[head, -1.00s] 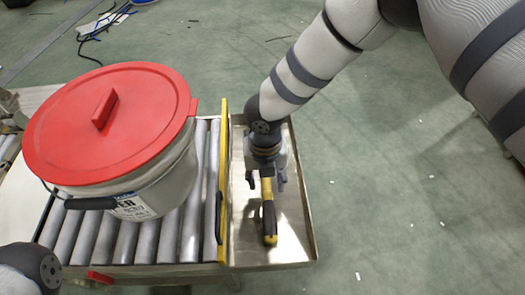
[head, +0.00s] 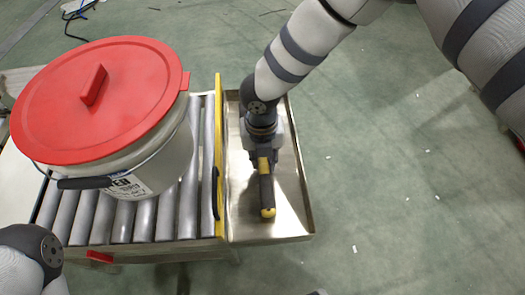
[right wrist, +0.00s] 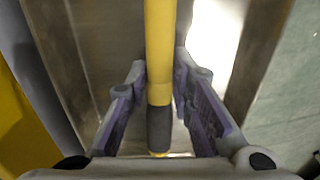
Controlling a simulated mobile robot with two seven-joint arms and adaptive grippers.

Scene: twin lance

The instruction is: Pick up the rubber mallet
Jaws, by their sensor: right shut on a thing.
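The rubber mallet (head: 267,195) shows as a yellow and black handle in the metal tray, pointing towards the front; its head is hidden. In the right wrist view its yellow shaft (right wrist: 159,60) runs up the middle, with a dark grip part lower down. My right gripper (head: 263,158) reaches down into the tray from above and is shut on the mallet's handle. In the right wrist view its fingers (right wrist: 159,112) stand on either side of the handle. My left gripper is not in view; only a part of my left arm shows at the lower left.
The metal tray (head: 240,228) has raised rims. A yellow rail (head: 219,130) divides it from the roller conveyor (head: 143,225). A large pail (head: 165,160) with a red lid (head: 130,105) stands on the rollers. Open green floor lies to the right.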

